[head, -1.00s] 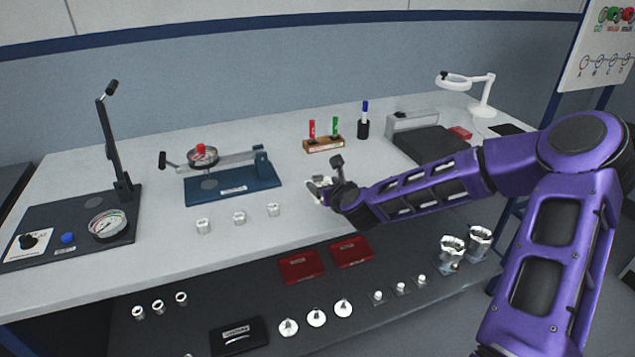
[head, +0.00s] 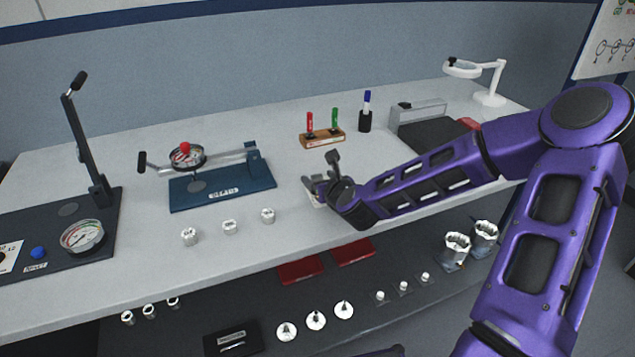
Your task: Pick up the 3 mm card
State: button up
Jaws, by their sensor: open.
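My gripper (head: 317,187) is above the front middle of the white bench, in front of the wooden block, at the end of my purple arm. Its jaws are open, but the fingers are small and partly hidden by the wrist. A pale patch shows at the fingers; I cannot tell whether it is a card or part of the gripper. I cannot make out a card marked 3 mm anywhere in this view.
A wooden block (head: 322,140) with red and green handled tools and a pen cup (head: 365,121) stand behind my gripper. Left are a blue fixture (head: 222,188) and several small metal parts (head: 229,227). A lower shelf holds red pads (head: 301,271) and metal parts.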

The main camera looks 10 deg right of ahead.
jog(key=shift+w+f, duration=0.1)
jog(key=shift+w, duration=0.05)
grip_shut()
dwell(0.4)
